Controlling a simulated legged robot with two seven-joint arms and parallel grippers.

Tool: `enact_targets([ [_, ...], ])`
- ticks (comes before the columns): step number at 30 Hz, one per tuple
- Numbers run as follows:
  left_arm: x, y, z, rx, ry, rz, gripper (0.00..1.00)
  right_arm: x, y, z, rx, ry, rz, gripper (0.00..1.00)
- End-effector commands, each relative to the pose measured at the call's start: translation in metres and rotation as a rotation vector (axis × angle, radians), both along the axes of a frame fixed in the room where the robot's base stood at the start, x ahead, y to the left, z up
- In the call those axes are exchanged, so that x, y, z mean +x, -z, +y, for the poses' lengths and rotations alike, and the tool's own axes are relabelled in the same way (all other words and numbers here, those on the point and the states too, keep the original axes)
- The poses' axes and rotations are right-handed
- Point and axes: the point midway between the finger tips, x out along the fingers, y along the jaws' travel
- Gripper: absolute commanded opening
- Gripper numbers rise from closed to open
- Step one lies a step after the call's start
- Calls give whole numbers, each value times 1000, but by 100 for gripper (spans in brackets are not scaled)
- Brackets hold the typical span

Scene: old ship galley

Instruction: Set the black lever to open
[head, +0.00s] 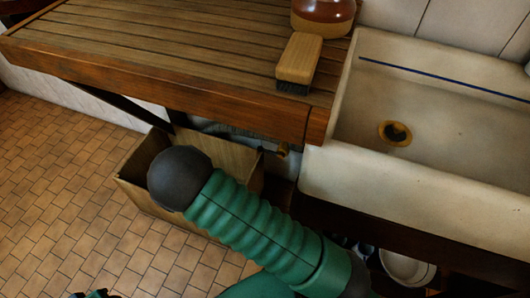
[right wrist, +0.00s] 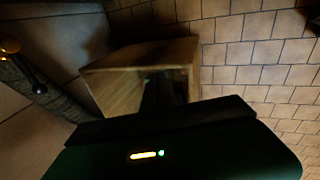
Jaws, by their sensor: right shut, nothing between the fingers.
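My left gripper's fingers do not show.
An open wooden box (head: 140,190) stands on the tiled floor below the counter (head: 180,55); it is also in the right wrist view (right wrist: 105,92). A brush (head: 299,60) lies on the counter beside the sink (head: 440,175). Tiled floor is free at the left.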

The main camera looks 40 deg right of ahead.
Motion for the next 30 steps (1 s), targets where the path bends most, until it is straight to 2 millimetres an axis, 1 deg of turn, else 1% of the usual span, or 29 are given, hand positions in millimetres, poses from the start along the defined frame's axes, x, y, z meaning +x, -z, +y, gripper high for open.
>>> enact_targets([
  [1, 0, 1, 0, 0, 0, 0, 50, 19, -14, 2, 55, 150, -132, 0],
  [2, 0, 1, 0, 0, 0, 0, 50, 31, -24, -1, 85, 250, -221, 0],
  [3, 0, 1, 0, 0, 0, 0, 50, 46, -39, -8, 115, 387, -339, 0],
  [4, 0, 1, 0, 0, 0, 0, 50, 55, -52, -16, 132, 491, -427, 0],
  [5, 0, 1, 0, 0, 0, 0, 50, 61, -66, -27, 144, 594, -516, 0],
  [6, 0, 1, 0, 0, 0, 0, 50, 66, -83, -43, 148, 728, -626, 0],
  [8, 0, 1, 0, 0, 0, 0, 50, 64, -108, -69, 139, 913, -773, 0],
  [9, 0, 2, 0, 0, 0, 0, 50, 58, -122, -86, 123, 1021, -856, 0],
  [12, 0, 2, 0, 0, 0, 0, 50, 39, -146, -115, 78, 1222, -998, 0],
  [13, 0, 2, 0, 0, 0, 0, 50, 34, -150, -121, 65, 1260, -1025, 0],
  [16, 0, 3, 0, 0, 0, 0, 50, 24, -155, -131, 42, 1328, -1068, 0],
  [19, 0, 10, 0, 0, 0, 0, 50, 26, -149, -138, 38, 1336, -1073, 0],
  [23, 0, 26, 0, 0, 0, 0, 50, 35, -133, -155, 38, 1335, -1071, 0],
  [30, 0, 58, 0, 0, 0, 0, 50, 55, -102, -194, 38, 1333, -1071, 0],
])
